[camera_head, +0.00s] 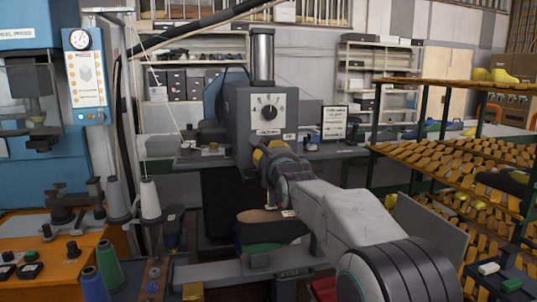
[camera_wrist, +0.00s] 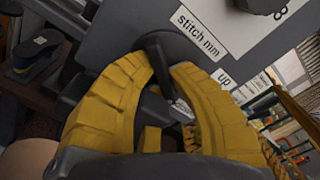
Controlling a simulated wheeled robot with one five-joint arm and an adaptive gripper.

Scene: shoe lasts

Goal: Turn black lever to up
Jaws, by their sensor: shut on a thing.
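The black lever (camera_wrist: 158,58) sticks out from the grey machine face in the wrist view. It slants, its upper end at the machine face and its lower end between my fingers. My gripper (camera_wrist: 160,66) has yellow fingers on both sides of the lever and is shut on it. In the head view my gripper (camera_head: 268,152) is at the lower front of the grey machine (camera_head: 262,118); the lever is hidden there. A label reading "stitch mm" (camera_wrist: 202,31) is above the lever, and a partly hidden "UP" label (camera_wrist: 223,77) is to its right.
A round dial (camera_head: 269,108) is on the machine's front, above my gripper. A brown-topped shoe last (camera_head: 270,225) is below my arm. Thread cones (camera_head: 149,200) stand at the left. Racks of orange pieces (camera_head: 465,150) fill the right side.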

